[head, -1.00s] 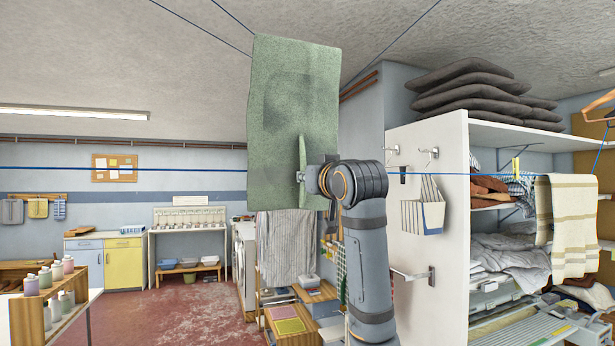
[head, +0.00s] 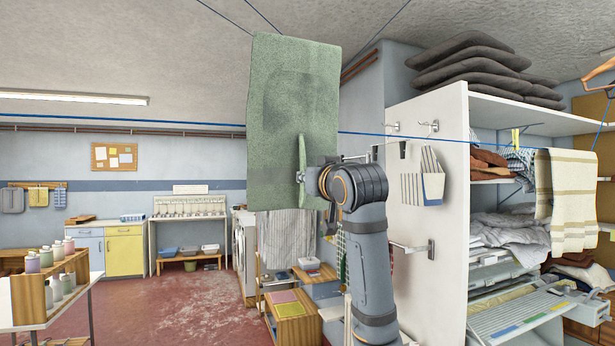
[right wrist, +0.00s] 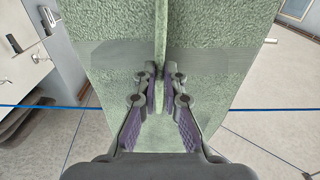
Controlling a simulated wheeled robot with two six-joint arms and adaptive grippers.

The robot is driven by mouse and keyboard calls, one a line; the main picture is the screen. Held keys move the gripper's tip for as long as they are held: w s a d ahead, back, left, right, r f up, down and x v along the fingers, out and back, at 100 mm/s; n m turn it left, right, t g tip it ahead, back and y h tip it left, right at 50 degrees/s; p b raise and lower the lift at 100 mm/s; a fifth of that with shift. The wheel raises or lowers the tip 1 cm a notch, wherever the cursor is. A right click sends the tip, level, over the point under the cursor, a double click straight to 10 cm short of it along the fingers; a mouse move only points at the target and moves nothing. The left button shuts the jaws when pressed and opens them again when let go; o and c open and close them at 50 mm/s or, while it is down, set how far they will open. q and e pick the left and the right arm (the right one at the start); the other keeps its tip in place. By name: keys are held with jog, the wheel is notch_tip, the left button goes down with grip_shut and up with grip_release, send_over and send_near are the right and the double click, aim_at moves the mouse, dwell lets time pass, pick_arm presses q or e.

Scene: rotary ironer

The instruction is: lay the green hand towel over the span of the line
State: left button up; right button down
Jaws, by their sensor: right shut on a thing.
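The green hand towel (head: 285,110) is held up in front of me in the head view, spread flat with a pinched fold in its lower middle. My right gripper (head: 303,172) is shut on that fold; in the right wrist view both fingers (right wrist: 160,85) press it from the two sides. The blue line (head: 430,138) runs across the picture, meets both sides of the towel near mid-height and is hidden behind it. In the right wrist view the line (right wrist: 270,109) shows on both sides of the towel; I cannot tell whether they touch. My left gripper is out of view.
A striped towel (head: 570,200) hangs over the line at the right. A white shelf unit (head: 440,240) with wall hooks and dark stacked cushions (head: 475,75) stands beside my right arm. A bottle rack (head: 55,285) is at lower left.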

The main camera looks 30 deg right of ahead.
notch_tip(320, 180, down, 22)
jog(key=b, duration=1.7)
jog(key=shift+b, duration=0.35)
jog(key=shift+f, duration=0.35)
jog(key=c, duration=1.4)
grip_release()
jog(key=v, duration=1.2)
